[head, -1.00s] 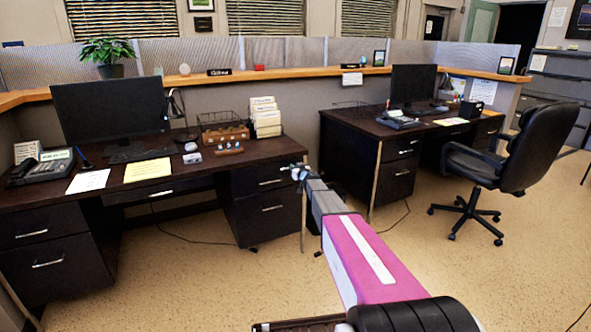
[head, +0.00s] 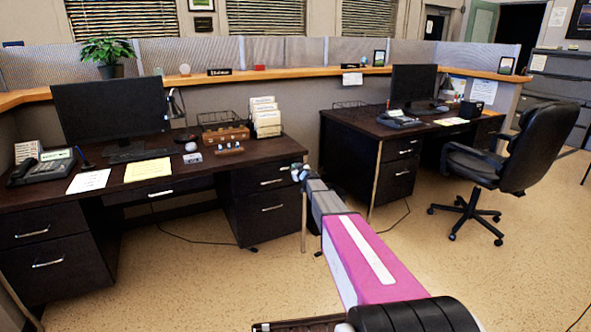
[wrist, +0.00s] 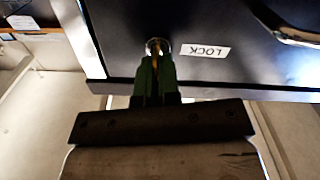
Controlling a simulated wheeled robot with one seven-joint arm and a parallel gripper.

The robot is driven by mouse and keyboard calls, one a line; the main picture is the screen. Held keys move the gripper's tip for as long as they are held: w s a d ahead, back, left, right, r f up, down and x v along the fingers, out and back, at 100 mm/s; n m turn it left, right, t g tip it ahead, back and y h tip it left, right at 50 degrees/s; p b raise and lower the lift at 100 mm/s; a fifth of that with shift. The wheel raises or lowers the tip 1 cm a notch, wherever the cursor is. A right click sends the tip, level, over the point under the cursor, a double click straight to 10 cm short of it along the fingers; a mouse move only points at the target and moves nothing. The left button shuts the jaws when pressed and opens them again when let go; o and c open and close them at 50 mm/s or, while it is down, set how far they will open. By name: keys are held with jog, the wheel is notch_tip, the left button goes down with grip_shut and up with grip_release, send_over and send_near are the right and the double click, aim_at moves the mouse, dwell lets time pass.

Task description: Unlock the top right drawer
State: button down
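The top right drawer (head: 264,178) of the left desk is dark and closed, with a silver handle. Its front (wrist: 235,72) fills the upper part of the wrist view, with a white LOCK label (wrist: 205,51) and a round metal lock (wrist: 158,43). My gripper (head: 301,172) is at the desk's right front corner. In the wrist view its green fingers (wrist: 155,70) are shut on a thin brass key (wrist: 154,61), mostly hidden between them. The key's end meets the lock; I cannot tell how deep it sits.
The left desk top (head: 215,163) holds a monitor (head: 112,115), a phone (head: 42,167), papers and a file holder (head: 265,118). A second desk (head: 350,130) and a black chair (head: 510,155) stand to the right. The floor (head: 200,290) in front is open.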

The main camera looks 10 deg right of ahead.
jog(key=shift+s+a+f+n, duration=0.1)
jog(key=shift+a+f+n, duration=0.05)
jog(key=shift+n, duration=2.35)
jog(key=shift+a+f+n, duration=0.1)
jog(key=shift+f+n, duration=0.1)
jog(key=shift+n, duration=2.3)
jog(key=shift+s+a+f+n, duration=0.1)
jog(key=shift+a+f+n, duration=0.05)
jog(key=shift+n, duration=2.35)
jog(key=c, duration=1.3)
grip_release()
jog(key=shift+c, duration=0.2)
